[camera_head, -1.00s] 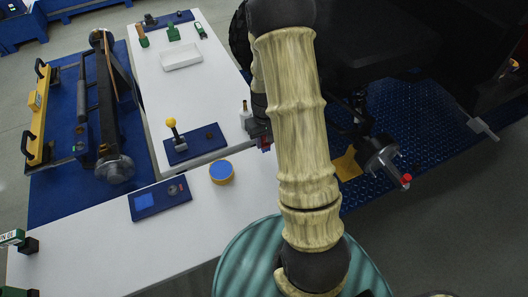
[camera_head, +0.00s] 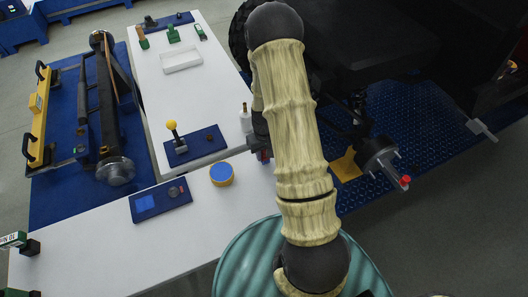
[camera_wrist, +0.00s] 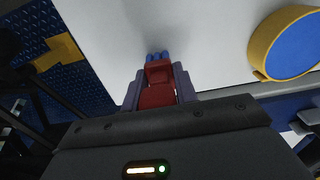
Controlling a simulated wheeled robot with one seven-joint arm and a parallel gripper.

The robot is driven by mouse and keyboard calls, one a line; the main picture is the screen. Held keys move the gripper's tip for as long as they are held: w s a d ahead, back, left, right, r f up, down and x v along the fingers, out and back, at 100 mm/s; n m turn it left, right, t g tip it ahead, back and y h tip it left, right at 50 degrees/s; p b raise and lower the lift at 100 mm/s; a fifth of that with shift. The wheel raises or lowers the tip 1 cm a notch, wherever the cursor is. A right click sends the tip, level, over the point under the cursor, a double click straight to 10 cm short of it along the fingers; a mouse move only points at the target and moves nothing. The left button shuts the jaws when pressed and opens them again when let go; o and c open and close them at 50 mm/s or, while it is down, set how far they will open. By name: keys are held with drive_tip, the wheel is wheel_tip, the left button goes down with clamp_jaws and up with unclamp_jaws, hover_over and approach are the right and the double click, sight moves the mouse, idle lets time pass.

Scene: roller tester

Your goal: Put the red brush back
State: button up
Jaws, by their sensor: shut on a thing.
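The red brush (camera_wrist: 157,72) is between the two fingers of my gripper (camera_wrist: 158,85) in the wrist view, with blue at its far end. My gripper is shut on it. The blue end lies over the white table top, but I cannot tell whether it touches the surface. In the head view my gripper (camera_head: 262,148) is mostly hidden behind my arm, beside the table's right edge, and only a small dark red bit of the brush shows there.
A round yellow tin with a blue top (camera_head: 222,175) stands on the white table (camera_head: 95,240), left of my gripper. A blue base with a yellow-knobbed lever (camera_head: 172,126), a white bottle (camera_head: 246,118) and a white tray (camera_head: 181,61) stand farther back. A wheel hub (camera_head: 380,158) is at right.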

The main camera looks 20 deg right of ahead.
drive_tip(key=shift+f, duration=0.15)
drive_tip(key=o, duration=1)
drive_tip(key=shift+c, duration=0.2)
drive_tip(key=shift+s+r, duration=0.1)
drive_tip(key=shift+r, duration=0.15)
wheel_tip(320, 180, up, 12)
drive_tip(key=shift+f+b, duration=0.1)
drive_tip(key=shift+b, duration=0.7)
